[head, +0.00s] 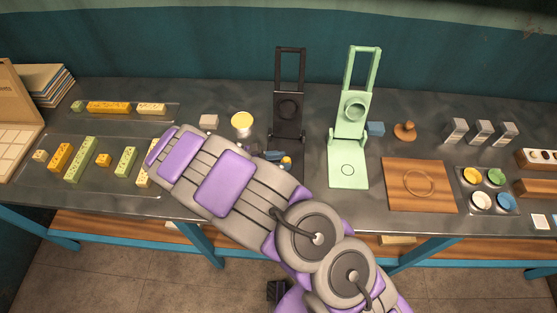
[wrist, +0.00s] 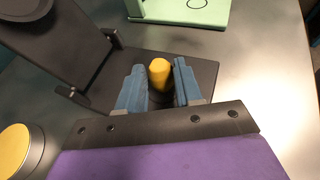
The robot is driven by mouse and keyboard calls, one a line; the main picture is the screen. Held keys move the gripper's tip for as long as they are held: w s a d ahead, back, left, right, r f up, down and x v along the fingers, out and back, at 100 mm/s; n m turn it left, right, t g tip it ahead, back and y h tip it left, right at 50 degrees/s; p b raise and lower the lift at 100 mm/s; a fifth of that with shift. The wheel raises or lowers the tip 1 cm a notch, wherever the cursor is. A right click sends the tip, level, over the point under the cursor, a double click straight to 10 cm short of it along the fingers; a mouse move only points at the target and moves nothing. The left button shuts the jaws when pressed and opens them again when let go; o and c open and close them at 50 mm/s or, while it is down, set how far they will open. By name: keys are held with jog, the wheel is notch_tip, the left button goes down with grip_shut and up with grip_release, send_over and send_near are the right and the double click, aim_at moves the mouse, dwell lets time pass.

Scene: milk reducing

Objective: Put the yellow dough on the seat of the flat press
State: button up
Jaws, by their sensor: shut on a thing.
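My gripper (wrist: 158,82) is shut on the yellow dough (wrist: 159,74), a small rounded lump between its blue fingers. In the wrist view they are over the base plate (wrist: 195,68) of the black press. I cannot tell whether the dough touches the plate. In the head view, the dough (head: 287,161) and blue fingers (head: 275,156) show at the black press (head: 289,128), whose lid stands raised. My arm hides part of its base. A green press (head: 348,163), also open, stands to its right with a ring mark on its seat. The pictures do not label which is the flat press.
A round yellow-topped container (head: 242,121) stands left of the black press. A wooden board (head: 419,184) with a ring lies right of the green press. A palette of coloured cups (head: 487,204) sits further right. Trays of coloured bars (head: 80,160) lie at left.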

jog(key=shift+d+f, duration=0.1)
jog(key=shift+f, duration=0.05)
dwell(0.7)
jog(key=o, duration=1.1)
jog(key=p+v, duration=0.4)
jog(key=v, duration=1.3)
